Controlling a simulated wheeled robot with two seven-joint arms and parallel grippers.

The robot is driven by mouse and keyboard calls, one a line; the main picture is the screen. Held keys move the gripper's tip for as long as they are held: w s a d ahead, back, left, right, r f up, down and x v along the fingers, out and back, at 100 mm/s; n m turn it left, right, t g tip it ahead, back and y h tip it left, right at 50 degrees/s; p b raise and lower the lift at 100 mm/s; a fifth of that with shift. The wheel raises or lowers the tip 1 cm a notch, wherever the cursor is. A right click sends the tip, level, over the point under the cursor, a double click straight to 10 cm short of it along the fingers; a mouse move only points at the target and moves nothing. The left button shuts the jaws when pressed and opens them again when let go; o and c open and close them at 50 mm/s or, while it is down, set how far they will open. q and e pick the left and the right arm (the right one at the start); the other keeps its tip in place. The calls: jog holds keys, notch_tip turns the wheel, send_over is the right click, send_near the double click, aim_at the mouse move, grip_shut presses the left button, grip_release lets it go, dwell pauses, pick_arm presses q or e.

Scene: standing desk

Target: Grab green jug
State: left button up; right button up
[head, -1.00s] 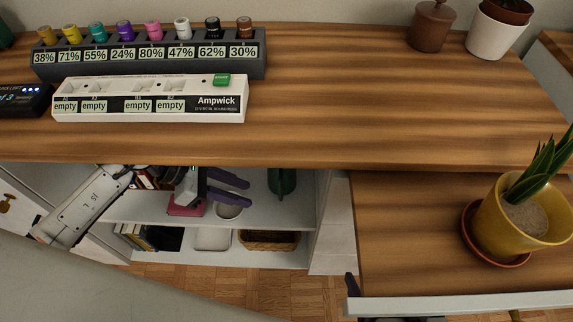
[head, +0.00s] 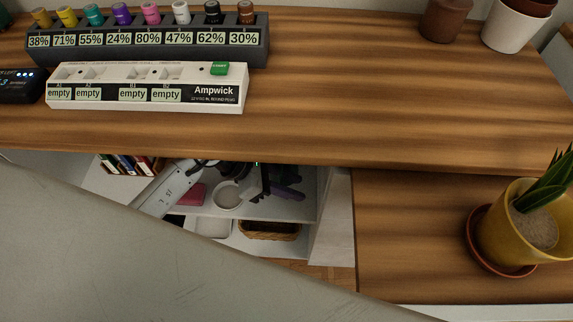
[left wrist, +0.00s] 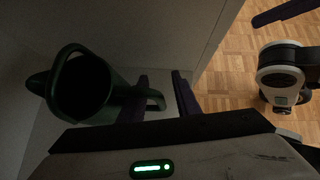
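The dark green jug (left wrist: 82,88) shows from above at the left of the left wrist view, with its round mouth and a loop handle (left wrist: 154,99) pointing right. My left gripper (left wrist: 161,92) has its two purple fingers apart, one on each side of the outer part of the handle. I see no clear grip on it. In the head view my left gripper (head: 287,189) is inside the shelf under the desk, and the jug is hidden or too dark to tell there. A purple finger (left wrist: 286,12), likely of my right gripper, shows at the wrist view's top right.
The shelf also holds a white pot (head: 228,196), a pink object (head: 191,194), and a wicker basket (head: 268,230) below. The desk top (head: 360,90) overhangs it. A yellow plant pot (head: 505,240) stands on the lower surface at right.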

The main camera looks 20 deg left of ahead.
pick_arm(q)
grip_shut()
jog(key=shift+r, duration=0.1)
dwell(1.3)
